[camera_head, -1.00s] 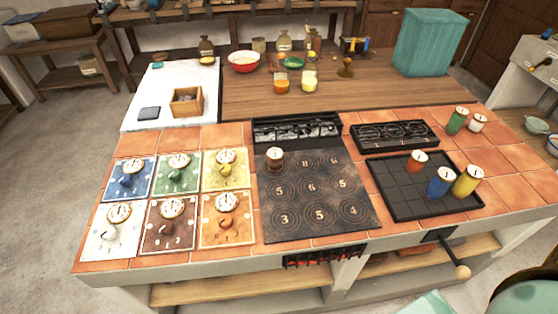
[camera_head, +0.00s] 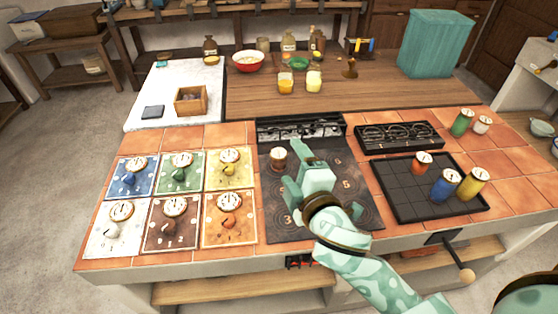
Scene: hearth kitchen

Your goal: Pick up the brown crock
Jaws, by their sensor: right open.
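The brown crock (camera_head: 278,159), a small round pot with a pale dial-like lid, stands upright at the back left of the dark numbered hob plate (camera_head: 276,229). My right gripper (camera_head: 294,167) is open and reaches over the plate from the lower right. Its fingers point toward the crock, one tip toward the back and one toward the front. The crock shows just beyond the tips; I cannot tell whether they touch it. My left gripper is not in view.
A black tray (camera_head: 398,190) with red (camera_head: 422,163), blue (camera_head: 444,186) and yellow (camera_head: 472,184) canisters is on the right. A black grate (camera_head: 399,136) stands behind it. Several coloured dial cards, including a yellow one (camera_head: 214,180), lie left of the plate.

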